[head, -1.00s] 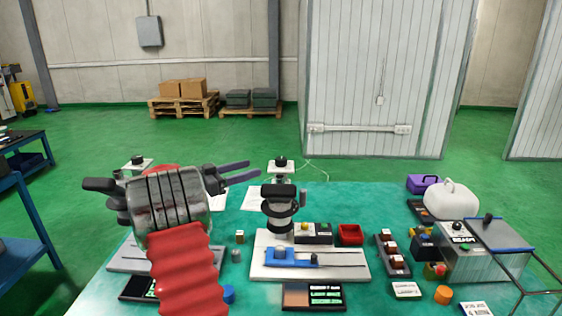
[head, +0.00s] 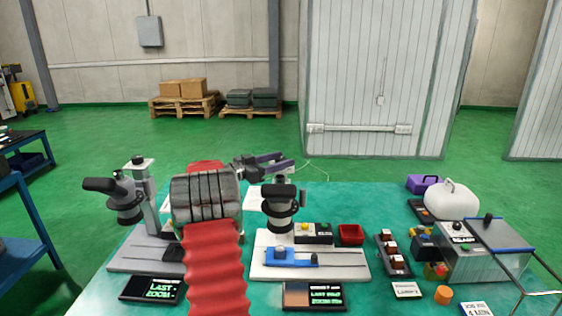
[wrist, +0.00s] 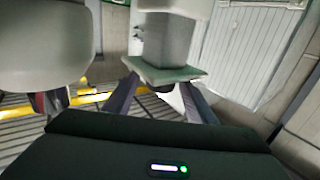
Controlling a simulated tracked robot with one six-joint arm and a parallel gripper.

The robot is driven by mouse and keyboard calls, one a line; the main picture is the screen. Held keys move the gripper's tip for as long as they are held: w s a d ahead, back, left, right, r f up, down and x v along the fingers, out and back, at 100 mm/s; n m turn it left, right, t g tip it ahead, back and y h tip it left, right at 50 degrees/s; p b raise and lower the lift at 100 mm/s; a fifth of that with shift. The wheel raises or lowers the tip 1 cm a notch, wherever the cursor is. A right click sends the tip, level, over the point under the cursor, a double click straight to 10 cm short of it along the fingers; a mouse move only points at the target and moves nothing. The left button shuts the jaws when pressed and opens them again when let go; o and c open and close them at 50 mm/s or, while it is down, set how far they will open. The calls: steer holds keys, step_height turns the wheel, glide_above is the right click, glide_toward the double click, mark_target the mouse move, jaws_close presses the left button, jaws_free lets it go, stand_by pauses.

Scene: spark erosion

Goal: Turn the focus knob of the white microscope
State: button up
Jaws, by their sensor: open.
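The white microscope (head: 279,222) stands on a white base plate (head: 350,273) in the head view, its black head facing me. My gripper (head: 285,162) is open at the top of its column and hides the top knob there. In the wrist view a pale column with a greenish end plate (wrist: 165,74) lies ahead. A small dark knob (wrist: 168,87) under that plate shows between the two open fingers (wrist: 160,92). I cannot tell whether a finger touches it. A second microscope (head: 125,203), on a grey base, stands at the left.
My red arm sleeve covers the table between the microscopes.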

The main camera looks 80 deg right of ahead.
steer(key=shift+s+d, duration=0.25)
steer(key=shift+d, duration=0.05)
steer(key=c, duration=1)
steer(key=shift+c, duration=0.2)
steer(key=shift+n+t+h, duration=0.7)
steer(key=shift+t, duration=0.1)
steer(key=o, duration=1)
steer(key=shift+o, duration=0.2)
steer(key=shift+a, duration=0.1)
steer(key=v, duration=1.3)
steer(key=shift+w+a, duration=0.2)
steer(key=shift+a, duration=0.1)
